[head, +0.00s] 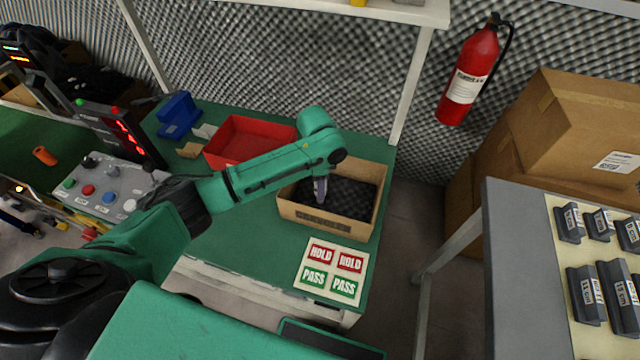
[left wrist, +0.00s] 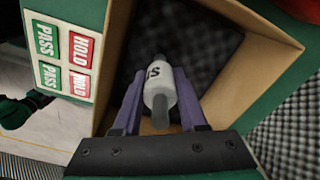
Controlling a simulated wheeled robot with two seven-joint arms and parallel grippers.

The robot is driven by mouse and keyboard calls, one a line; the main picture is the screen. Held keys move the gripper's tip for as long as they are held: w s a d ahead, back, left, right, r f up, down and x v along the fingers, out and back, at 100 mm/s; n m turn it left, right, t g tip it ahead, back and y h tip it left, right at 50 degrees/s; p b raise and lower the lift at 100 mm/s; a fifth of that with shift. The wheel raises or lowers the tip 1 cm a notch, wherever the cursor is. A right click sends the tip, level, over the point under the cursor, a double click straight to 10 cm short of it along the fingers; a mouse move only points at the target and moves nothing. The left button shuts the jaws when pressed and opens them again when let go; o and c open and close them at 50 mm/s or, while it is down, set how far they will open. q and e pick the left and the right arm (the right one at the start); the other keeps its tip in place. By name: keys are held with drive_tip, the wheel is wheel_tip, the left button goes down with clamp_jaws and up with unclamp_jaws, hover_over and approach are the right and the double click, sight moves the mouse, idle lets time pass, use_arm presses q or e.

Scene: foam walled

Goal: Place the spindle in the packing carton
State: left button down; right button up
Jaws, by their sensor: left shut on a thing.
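The packing carton (head: 330,219) is an open brown box with a dark foam lining, standing on the green bench; its wall also shows in the left wrist view (left wrist: 262,62). My left gripper (head: 320,190) reaches over the carton from the left, pointing down at its opening. In the left wrist view its two purple fingers (left wrist: 160,100) are shut on the spindle (left wrist: 160,88), a pale cylinder with dark lettering and a grey shaft end. The spindle shows against the dark carton interior; I cannot tell whether it touches the foam. My right gripper is not in view.
A red tray (head: 240,137) and a blue holder (head: 178,115) stand behind the carton to the left. A HOLD and PASS label card (head: 331,270) lies in front. A control box (head: 105,185) is at left. A grey table (head: 520,270) with dark blocks stands at right.

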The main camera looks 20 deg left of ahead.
use_arm(q)
drive_tip(key=shift+f, duration=0.4)
drive_tip(key=shift+c, duration=2.3)
unclamp_jaws()
wheel_tip(320, 180, up, 13)
drive_tip(key=shift+s+a+r+p, duration=0.1)
drive_tip(key=shift+a+p, duration=0.05)
drive_tip(key=shift+p, duration=0.15)
drive_tip(key=shift+a, duration=0.1)
